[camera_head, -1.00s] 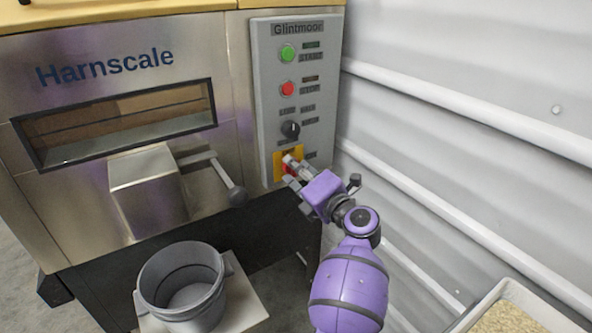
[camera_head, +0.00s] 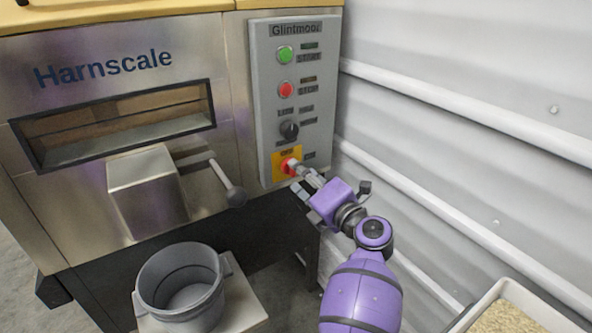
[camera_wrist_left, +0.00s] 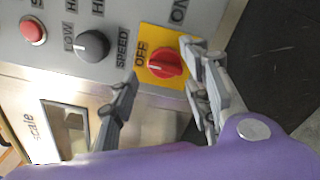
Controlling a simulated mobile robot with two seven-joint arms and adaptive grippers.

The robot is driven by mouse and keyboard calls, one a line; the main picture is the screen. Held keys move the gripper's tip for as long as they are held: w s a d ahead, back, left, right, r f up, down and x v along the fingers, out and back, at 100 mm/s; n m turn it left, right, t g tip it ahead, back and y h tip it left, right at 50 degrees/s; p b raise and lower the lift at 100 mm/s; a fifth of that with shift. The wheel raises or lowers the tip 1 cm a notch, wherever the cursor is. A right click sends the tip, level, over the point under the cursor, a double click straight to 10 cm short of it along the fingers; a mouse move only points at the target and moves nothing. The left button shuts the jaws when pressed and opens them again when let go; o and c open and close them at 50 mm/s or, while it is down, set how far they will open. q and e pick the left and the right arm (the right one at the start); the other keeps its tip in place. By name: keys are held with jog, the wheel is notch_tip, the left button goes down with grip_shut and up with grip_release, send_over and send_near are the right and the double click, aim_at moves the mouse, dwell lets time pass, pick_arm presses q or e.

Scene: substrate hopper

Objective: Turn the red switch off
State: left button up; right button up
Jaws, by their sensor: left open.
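The red switch (camera_head: 288,165) is a round knob on a yellow plate (camera_head: 279,155) low on the grey control panel. In the left wrist view the red switch (camera_wrist_left: 166,63) shows with an OFF label on its plate and an ON label on the panel beside it. I cannot tell clearly which label the knob points to. My left gripper (camera_head: 301,179) is open just in front and to the lower right of the switch. In the wrist view its fingers (camera_wrist_left: 160,70) lie either side of the knob, apparently not gripping it. My right gripper is not seen.
Above the switch are a black dial (camera_head: 289,130), a red button (camera_head: 286,90) and a green button (camera_head: 285,54). A lever handle (camera_head: 235,196) sticks out to the left. A grey bucket (camera_head: 180,280) stands below. A ribbed wall (camera_head: 450,130) closes the right side.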

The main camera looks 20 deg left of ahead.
pick_arm(q)
jog(key=shift+v, duration=2)
jog(key=shift+s, duration=0.1)
